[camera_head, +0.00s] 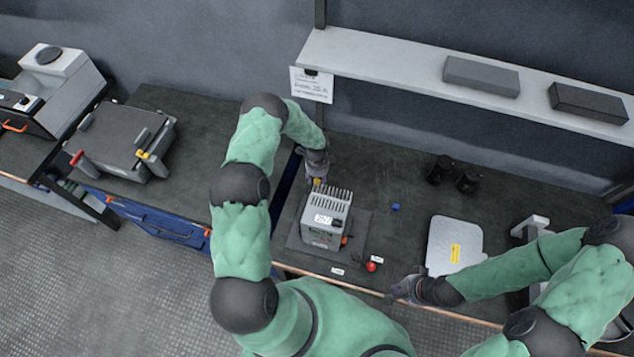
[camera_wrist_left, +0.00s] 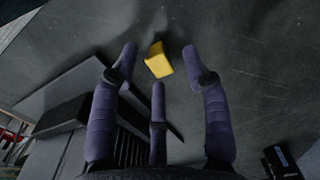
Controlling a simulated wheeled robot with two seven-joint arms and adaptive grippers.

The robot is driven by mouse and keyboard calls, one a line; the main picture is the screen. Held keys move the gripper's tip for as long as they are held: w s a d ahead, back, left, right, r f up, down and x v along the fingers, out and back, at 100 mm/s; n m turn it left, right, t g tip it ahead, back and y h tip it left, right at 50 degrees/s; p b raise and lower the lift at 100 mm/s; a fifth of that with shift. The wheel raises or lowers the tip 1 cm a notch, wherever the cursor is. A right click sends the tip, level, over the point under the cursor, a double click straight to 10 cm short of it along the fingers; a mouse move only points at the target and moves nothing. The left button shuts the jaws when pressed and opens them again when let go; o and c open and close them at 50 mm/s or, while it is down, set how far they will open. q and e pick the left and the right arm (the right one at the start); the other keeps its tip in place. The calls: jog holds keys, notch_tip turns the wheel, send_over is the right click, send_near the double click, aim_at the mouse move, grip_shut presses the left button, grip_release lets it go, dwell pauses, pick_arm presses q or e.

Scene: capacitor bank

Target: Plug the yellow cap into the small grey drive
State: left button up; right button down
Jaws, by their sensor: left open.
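The small grey drive (camera_head: 326,218) stands upright on a dark mat in the middle of the bench, with fins on top and a labelled front. The yellow cap (camera_head: 317,182) shows as a small spot just behind it. In the left wrist view the yellow cap (camera_wrist_left: 158,60) is a yellow block just beyond the fingertips, on or above the dark bench top. My left gripper (camera_head: 316,170) is behind the drive; its purple fingers (camera_wrist_left: 159,75) are spread and empty around the cap's direction. My right gripper (camera_head: 398,290) is low over the bench's front edge, its fingers too small to judge.
A red button (camera_head: 371,267) and small white labels lie before the drive. A blue block (camera_head: 396,207), two black cylinders (camera_head: 454,175) and a grey plate (camera_head: 452,245) are to the right. A shelf (camera_head: 400,66) with two dark boxes overhangs the back.

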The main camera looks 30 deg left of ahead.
pick_arm(q)
jog(key=shift+f, duration=0.9)
jog(key=c, duration=0.8)
jog(key=shift+o, duration=0.2)
jog(key=shift+r, duration=0.15)
notch_tip(320, 180, up, 10)
jog(key=shift+f, duration=0.15)
